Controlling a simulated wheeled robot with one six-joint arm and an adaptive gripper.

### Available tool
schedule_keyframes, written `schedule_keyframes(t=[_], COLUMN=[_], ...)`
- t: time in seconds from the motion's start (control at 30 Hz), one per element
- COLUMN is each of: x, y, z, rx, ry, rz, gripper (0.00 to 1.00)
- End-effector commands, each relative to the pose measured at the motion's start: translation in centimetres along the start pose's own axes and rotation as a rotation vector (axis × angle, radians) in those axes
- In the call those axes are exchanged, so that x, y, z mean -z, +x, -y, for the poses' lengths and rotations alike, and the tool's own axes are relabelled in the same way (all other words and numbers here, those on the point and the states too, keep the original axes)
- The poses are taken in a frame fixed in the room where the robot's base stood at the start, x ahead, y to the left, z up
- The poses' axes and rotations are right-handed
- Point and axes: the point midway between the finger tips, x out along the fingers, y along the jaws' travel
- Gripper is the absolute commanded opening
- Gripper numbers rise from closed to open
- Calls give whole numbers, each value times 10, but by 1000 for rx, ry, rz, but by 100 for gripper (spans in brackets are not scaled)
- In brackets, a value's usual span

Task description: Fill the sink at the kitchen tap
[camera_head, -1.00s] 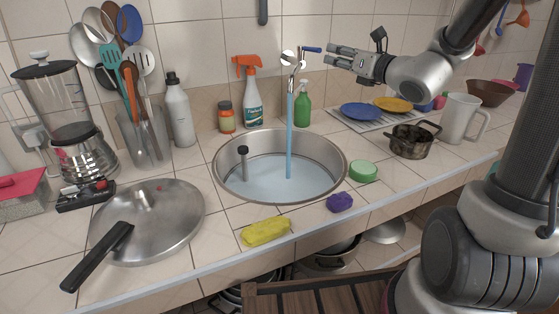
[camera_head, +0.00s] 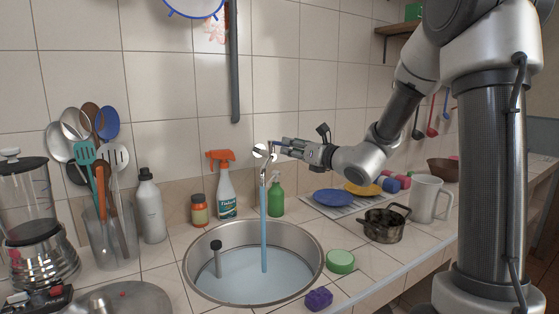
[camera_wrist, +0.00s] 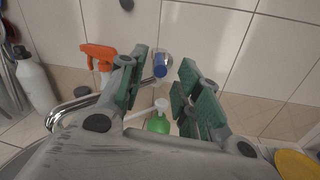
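The tap (camera_head: 262,153) is on the tiled wall above the round steel sink (camera_head: 314,248). A blue stream of water (camera_head: 264,225) runs from it into the sink, where pale blue water (camera_head: 250,287) covers the bottom. An upright rod with a black top (camera_head: 217,258) stands in the sink. My gripper (camera_head: 281,148) is at the tap. In the wrist view, its green-padded fingers (camera_wrist: 168,88) are apart, with the blue end of the tap lever (camera_wrist: 160,66) showing between them. I cannot tell whether either finger touches it.
An orange-topped spray bottle (camera_head: 225,190) and a green soap bottle (camera_head: 276,195) stand behind the sink. A green sponge (camera_head: 341,261) and a purple cloth (camera_head: 319,298) lie at its right. A dark pot (camera_head: 384,228) and plates (camera_head: 333,197) are further right.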

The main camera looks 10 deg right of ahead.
Motion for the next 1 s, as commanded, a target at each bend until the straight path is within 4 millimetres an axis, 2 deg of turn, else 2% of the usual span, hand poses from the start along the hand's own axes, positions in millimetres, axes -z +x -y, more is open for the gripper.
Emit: schedule_keyframes(t=[0.1,0.3,0.6,0.67,0.8,1.0], x=[1,0,0,0,0,-1], y=[21,43,47,47,47,47], z=[-1,0,0,0,0,0], rx=[-2,0,0,1,1,1], ry=[1,1,0,0,0,0], rz=[-1,0,0,0,0,1], gripper=[34,34,34,26,1,0])
